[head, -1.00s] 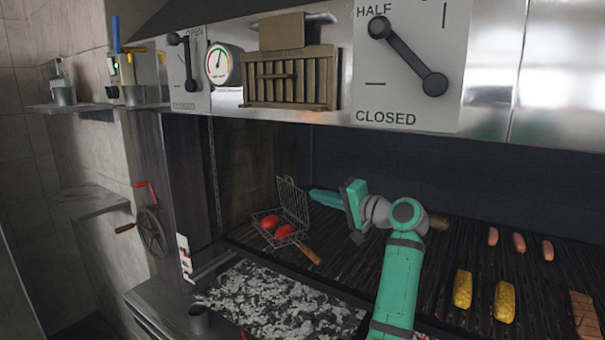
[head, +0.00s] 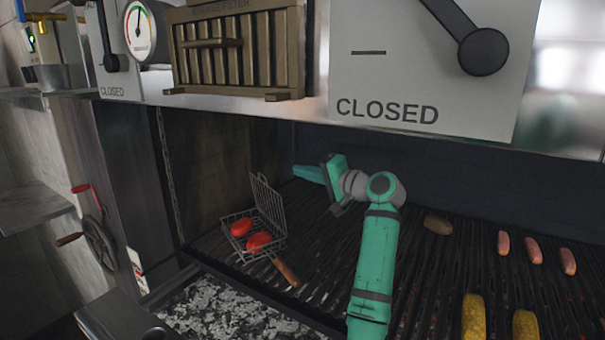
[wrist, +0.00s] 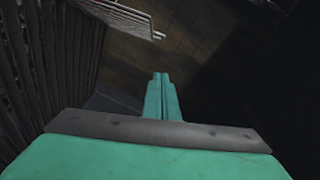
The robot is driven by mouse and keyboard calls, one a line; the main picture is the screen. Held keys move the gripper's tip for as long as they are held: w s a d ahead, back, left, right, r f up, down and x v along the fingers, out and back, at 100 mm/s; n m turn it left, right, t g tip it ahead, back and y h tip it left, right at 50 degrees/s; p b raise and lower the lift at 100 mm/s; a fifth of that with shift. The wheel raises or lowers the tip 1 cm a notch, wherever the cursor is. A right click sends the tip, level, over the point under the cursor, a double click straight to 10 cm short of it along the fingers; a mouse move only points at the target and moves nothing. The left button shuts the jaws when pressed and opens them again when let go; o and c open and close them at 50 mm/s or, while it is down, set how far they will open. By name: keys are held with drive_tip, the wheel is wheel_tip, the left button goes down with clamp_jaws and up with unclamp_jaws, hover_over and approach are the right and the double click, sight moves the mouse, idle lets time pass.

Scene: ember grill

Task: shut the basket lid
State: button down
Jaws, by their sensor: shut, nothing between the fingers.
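The wire grill basket (head: 250,238) lies on the left part of the grill grate, with two red tomatoes (head: 259,241) in it. Its mesh lid (head: 267,203) stands open, near upright, on the basket's right side. The wooden handle (head: 285,271) points toward the front right. My gripper (head: 305,173) is behind and to the right of the lid, apart from it, pointing left. In the wrist view my gripper (wrist: 161,82) has its fingers together and empty. Part of the wire mesh lid (wrist: 125,18) shows at the top of that view.
A brown potato (head: 437,225), sausages (head: 533,250) and corn cobs (head: 473,318) lie on the grate to the right. Ash-covered coals (head: 225,312) lie in front of the basket. The hood front (head: 430,134) hangs above. The left wall of the grill is close behind the basket.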

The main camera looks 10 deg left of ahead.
sight(272, 201)
drive_tip(key=w+a+f, duration=0.1)
drive_tip(key=a+f, duration=0.1)
drive_tip(key=a, duration=0.6)
drive_tip(key=shift+w+a, duration=0.15)
drive_tip(key=shift+a, duration=0.25)
drive_tip(key=shift+d, duration=0.1)
drive_tip(key=shift+s, duration=0.2)
drive_tip(key=shift+s+a+n, duration=0.3)
drive_tip(key=shift+a, duration=0.2)
drive_tip(key=s+a+f+n+h, duration=0.1)
drive_tip(key=s+a+f+n, duration=0.1)
drive_tip(key=s+a+n, duration=0.2)
drive_tip(key=shift+s+a+n+h, duration=0.3)
drive_tip(key=shift+s+a, duration=0.3)
drive_tip(key=shift+a, duration=0.05)
